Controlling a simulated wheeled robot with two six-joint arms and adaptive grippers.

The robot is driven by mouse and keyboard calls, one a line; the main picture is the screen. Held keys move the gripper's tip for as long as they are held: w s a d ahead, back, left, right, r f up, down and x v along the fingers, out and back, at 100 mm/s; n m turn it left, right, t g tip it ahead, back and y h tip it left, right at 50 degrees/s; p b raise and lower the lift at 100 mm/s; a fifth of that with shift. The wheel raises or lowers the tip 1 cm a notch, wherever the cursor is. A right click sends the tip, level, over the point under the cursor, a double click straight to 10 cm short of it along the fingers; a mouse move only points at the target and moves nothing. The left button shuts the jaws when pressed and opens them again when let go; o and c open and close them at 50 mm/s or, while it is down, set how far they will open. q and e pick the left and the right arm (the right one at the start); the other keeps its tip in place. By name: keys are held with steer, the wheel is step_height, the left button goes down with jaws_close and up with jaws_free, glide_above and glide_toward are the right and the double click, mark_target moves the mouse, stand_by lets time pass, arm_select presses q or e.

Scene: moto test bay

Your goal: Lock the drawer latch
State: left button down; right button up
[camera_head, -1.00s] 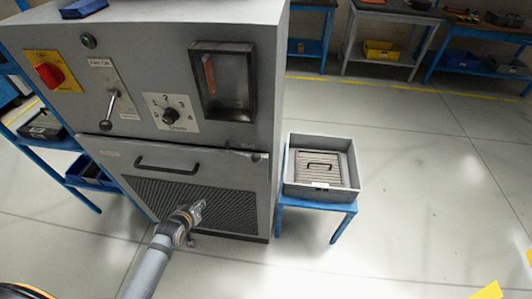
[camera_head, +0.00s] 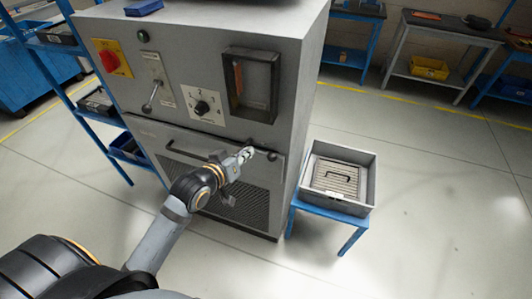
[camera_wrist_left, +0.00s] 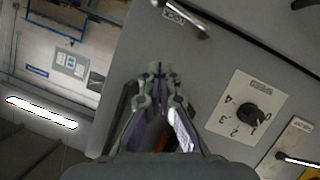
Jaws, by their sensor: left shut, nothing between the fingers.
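The grey drawer front (camera_head: 262,190) with its grille and dark bar handle (camera_head: 182,153) is at the lower part of the cabinet and looks closed. The latch (camera_head: 272,156) is at its upper right; its dark knob shows just right of my left gripper. In the left wrist view the latch lever (camera_wrist_left: 187,20) is a metal bar with a dark end, beside a label reading LOCK, cut by the top edge. My left gripper (camera_head: 248,152) is shut and empty, close to the latch; in the wrist view its fingertips (camera_wrist_left: 157,72) appear apart from the lever. My right gripper is not in view.
Above the drawer are a red switch (camera_head: 108,61), a toggle lever (camera_head: 151,98), a numbered dial (camera_head: 202,107) and a framed window (camera_head: 250,85). A grey tray (camera_head: 368,195) on a blue stand is close right of the cabinet. Floor further right is clear.

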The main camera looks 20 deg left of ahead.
arm_select(q)
steer(key=w+d+f+p, duration=0.2)
steer(key=w+d+f, duration=0.1)
steer(key=w+f, duration=0.4)
steer(key=shift+w+d, duration=0.25)
steer(key=shift+w, duration=0.15)
steer(key=shift+w+a+f, duration=0.1)
